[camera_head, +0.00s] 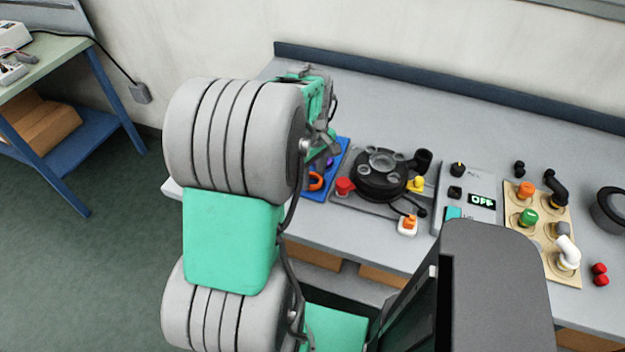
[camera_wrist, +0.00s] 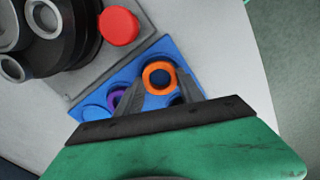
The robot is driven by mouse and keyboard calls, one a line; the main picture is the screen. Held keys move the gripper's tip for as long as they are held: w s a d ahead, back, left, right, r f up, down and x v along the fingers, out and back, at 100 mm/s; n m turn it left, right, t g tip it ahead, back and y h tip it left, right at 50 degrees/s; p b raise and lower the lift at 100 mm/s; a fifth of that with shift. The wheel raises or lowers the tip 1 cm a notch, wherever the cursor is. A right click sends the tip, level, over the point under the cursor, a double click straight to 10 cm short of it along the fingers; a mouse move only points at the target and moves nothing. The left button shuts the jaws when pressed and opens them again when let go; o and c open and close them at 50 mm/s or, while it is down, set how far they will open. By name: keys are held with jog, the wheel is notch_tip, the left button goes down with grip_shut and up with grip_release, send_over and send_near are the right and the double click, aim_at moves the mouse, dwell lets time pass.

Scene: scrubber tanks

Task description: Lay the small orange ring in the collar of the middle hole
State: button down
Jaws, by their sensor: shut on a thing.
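The small orange ring (camera_wrist: 159,65) is between the fingertips of my gripper (camera_wrist: 160,82), at the blue mat. My gripper is shut on it. In the head view the orange ring (camera_head: 316,182) shows just beside my arm, over the blue mat (camera_head: 336,178). I cannot tell whether the ring still touches the mat. The black round tank top (camera_head: 368,190), with several grey-rimmed holes, stands right of the mat; it is partly seen in the wrist view (camera_wrist: 75,55). Which hole is the middle one is clearest in the head view, where a large collar (camera_head: 383,159) sits near the centre.
A purple ring (camera_wrist: 117,98) lies on the mat near my left finger. A red knob (camera_head: 344,187) stands between mat and tank. Right of the tank are a yellow knob (camera_head: 417,184), a grey panel reading OFF (camera_head: 466,190) and a board with fittings (camera_head: 541,220).

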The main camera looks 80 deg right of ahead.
jog(key=shift+r+p, duration=1.6)
jog(key=shift+r, duration=0.75)
jog(key=shift+w+a, duration=0.1)
